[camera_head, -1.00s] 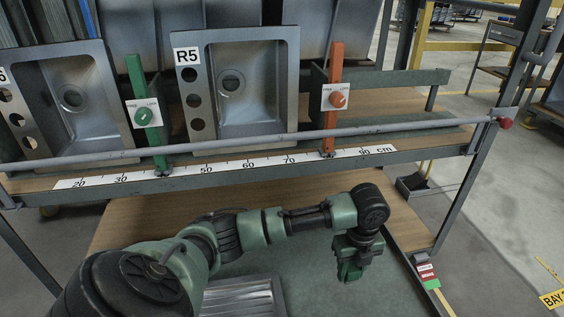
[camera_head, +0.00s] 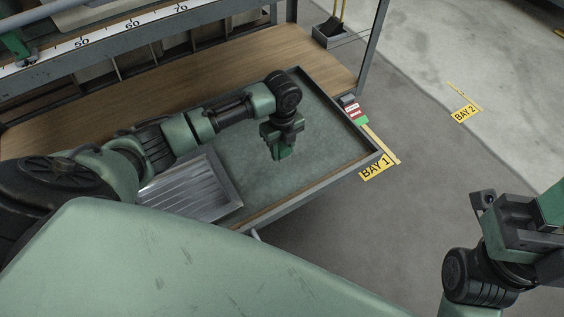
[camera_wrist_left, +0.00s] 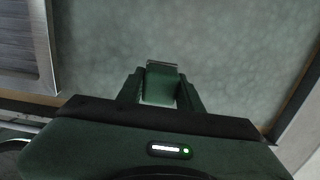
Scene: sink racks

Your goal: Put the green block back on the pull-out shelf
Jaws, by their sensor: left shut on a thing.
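The green block (camera_wrist_left: 161,84) is between the fingers of my left gripper, as the left wrist view shows. My left gripper (camera_head: 282,150) is shut on it and points down over the pull-out shelf (camera_head: 325,148), which has a grey-green mat surface and a dark raised rim. Whether the block touches the mat cannot be told. The gripper partly hides the block in the head view. My right gripper (camera_head: 487,208) is at the lower right, away from the shelf, and its jaws are not clear.
A ribbed metal drainer tray (camera_head: 192,190) lies on the left part of the shelf. The mat around my left gripper is clear. A wooden lower board (camera_head: 240,62) is behind. Small red and white labels (camera_head: 351,108) sit at the right rim, near the floor sign BAY 1 (camera_head: 376,167).

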